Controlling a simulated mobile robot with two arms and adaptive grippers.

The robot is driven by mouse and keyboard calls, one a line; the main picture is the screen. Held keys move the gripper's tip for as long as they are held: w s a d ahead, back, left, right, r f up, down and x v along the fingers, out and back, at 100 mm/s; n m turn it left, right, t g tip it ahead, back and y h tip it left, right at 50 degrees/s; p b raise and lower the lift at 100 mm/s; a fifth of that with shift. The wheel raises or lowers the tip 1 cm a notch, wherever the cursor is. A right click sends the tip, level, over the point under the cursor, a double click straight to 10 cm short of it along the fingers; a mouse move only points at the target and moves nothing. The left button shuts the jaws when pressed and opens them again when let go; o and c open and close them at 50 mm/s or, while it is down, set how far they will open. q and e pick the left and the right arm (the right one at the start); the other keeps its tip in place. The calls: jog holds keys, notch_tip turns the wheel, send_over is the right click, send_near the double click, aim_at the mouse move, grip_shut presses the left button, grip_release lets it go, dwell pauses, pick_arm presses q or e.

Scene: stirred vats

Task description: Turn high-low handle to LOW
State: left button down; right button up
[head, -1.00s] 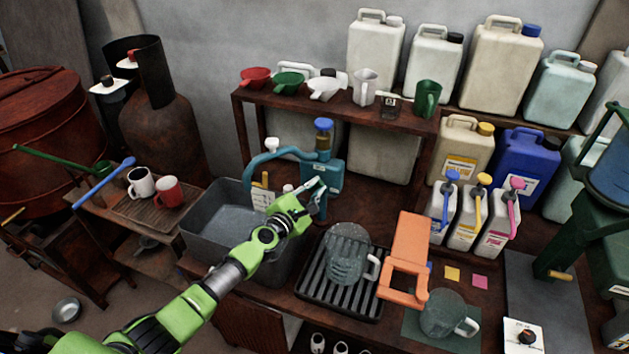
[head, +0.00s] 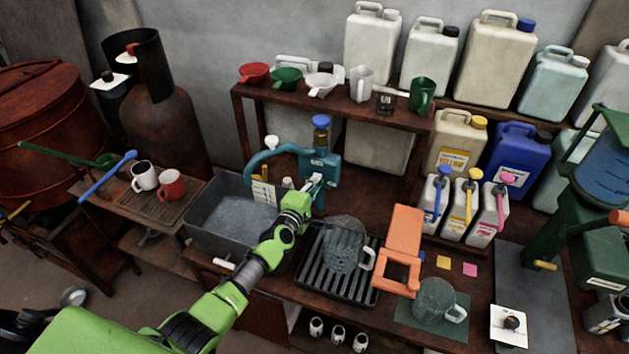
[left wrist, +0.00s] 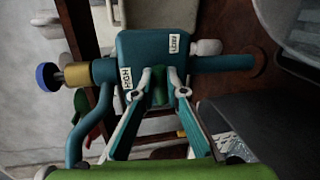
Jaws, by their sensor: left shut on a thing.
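The teal tap unit (head: 318,162) stands at the back of the bench beside the basin, with a blue-topped knob above it. In the left wrist view its body (left wrist: 160,45) carries a HIGH label (left wrist: 126,79) and a LOW label (left wrist: 174,43). A short dark green handle (left wrist: 159,88) shows on the body, between the fingertips. My left gripper (left wrist: 159,76) is shut on this handle; its tips also show in the head view (head: 316,184), at the front of the tap unit. The handle's exact angle is partly hidden by the fingers. My right gripper is not in view.
A grey basin (head: 212,240) lies left of the tap. A black drain rack (head: 317,282) with a glass jug (head: 344,245), an orange stand (head: 404,232) and another jug (head: 434,299) are at the right. A shelf (head: 330,108) with scoops and cups stands behind.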

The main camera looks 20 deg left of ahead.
pick_arm(q)
jog(key=shift+f+m, duration=0.15)
jog(key=shift+m, duration=0.35)
jog(key=c, duration=2)
grip_release()
jog(key=shift+s+d, duration=0.1)
jog(key=shift+s, duration=0.05)
jog(key=s, duration=0.3)
jog(key=s+r, duration=0.1)
jog(key=s, duration=0.3)
jog(key=s+r, duration=0.1)
jog(key=s, duration=0.3)
jog(key=shift+s+a+r, duration=0.2)
jog(key=shift+s, duration=0.05)
